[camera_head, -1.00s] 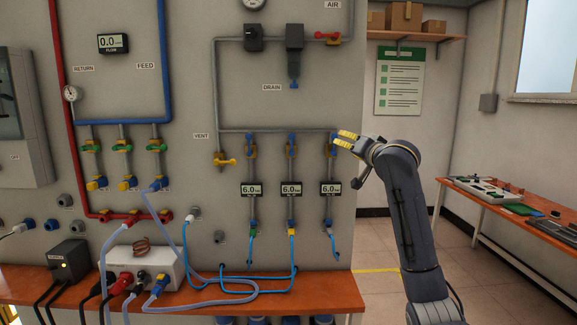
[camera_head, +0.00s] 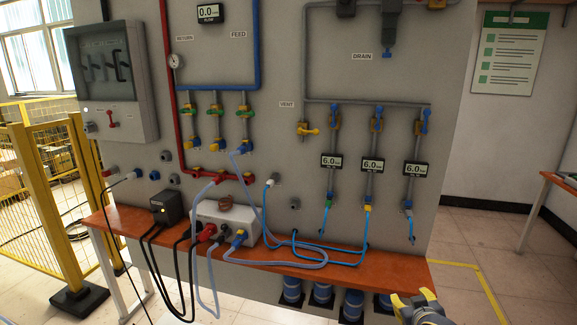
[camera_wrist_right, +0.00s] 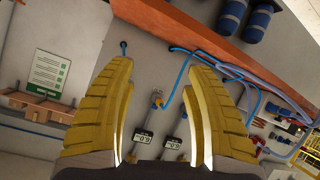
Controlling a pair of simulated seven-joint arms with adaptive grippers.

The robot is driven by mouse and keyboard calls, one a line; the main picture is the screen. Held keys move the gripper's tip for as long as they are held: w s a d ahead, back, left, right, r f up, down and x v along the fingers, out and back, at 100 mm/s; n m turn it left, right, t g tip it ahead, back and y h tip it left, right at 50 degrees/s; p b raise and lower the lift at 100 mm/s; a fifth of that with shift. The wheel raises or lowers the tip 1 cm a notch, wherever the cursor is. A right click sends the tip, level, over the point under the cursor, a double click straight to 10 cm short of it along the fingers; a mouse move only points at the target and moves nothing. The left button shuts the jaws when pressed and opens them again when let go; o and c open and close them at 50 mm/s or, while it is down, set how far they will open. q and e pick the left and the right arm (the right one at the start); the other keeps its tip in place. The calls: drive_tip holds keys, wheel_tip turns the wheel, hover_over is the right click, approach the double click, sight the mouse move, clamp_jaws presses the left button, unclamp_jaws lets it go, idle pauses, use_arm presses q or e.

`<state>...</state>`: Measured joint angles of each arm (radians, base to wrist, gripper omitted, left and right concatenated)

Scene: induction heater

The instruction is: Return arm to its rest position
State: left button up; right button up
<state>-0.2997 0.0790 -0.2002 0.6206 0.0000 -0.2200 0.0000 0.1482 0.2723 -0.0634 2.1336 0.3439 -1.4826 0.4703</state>
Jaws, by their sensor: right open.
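My right gripper (camera_head: 414,301) shows at the bottom right of the head view, low and in front of the orange bench's right end. Its yellow fingers are apart and nothing is between them. In the right wrist view the two yellow fingers (camera_wrist_right: 165,120) are spread wide, with the panel and its gauges behind them. Most of my right arm is outside the head view. My left gripper is not in view.
The orange bench (camera_head: 395,270) runs along the grey panel (camera_head: 270,75) and holds a white box (camera_head: 225,222) with hoses and cables. Blue canisters (camera_head: 323,293) stand under it. A yellow fence (camera_head: 40,190) stands at left. Open floor (camera_head: 460,240) lies to the right.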

drive_tip(key=s+a+f+n+g+h, duration=0.15)
drive_tip(key=s+f, duration=0.35)
drive_tip(key=s, duration=0.6)
drive_tip(key=s+f+n+g, duration=0.2)
drive_tip(key=s+f, duration=0.2)
drive_tip(key=s, duration=0.7)
drive_tip(key=s+a+f+n+g, duration=0.15)
drive_tip(key=s+f, duration=0.35)
drive_tip(key=s, duration=0.6)
drive_tip(key=s+a+f+g+y, duration=0.1)
drive_tip(key=s+a+f, duration=0.15)
drive_tip(key=f, duration=1.45)
drive_tip(key=s+a+f+g+y, duration=0.1)
drive_tip(key=a+f+g+y, duration=0.15)
drive_tip(key=f, duration=1.35)
drive_tip(key=s+f+m+g, duration=0.2)
drive_tip(key=s+f, duration=1.6)
drive_tip(key=s, duration=0.2)
drive_tip(key=shift+s+a+f+m+y, duration=0.2)
drive_tip(key=shift+s+f+m+y, duration=0.1)
drive_tip(key=shift+y, duration=0.1)
